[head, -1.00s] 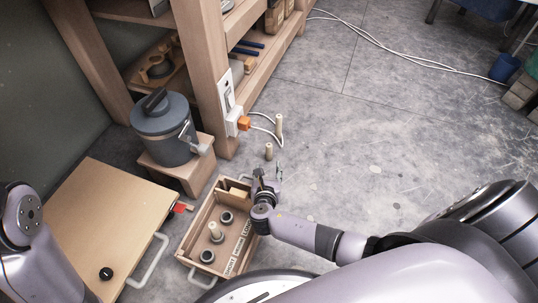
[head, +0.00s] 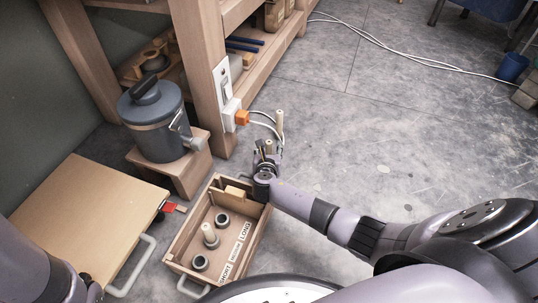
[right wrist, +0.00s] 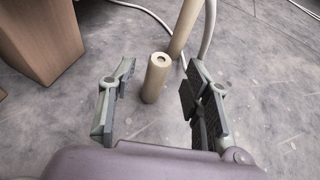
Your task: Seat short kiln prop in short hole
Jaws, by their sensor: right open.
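A wooden crate (head: 185,238) on the floor has dark ring holes beside labels SHORT, MEDIUM and LONG. The short hole (head: 200,263), nearest me, is empty. A pale prop (head: 209,237) stands in the middle hole, and the long hole (head: 222,220) is empty. The short kiln prop (head: 268,146) stands upright on the floor beyond the crate. In the right wrist view, the short prop (right wrist: 155,80) appears between the open fingers of my right gripper (right wrist: 160,72), with gaps on both sides. A taller prop (right wrist: 187,25) stands just behind it. My left gripper is out of view.
A white cable with an orange plug (head: 242,117) runs close to the taller prop (head: 280,122). A wooden shelf post (head: 207,75) and a grey canister on a stool (head: 172,163) stand left.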

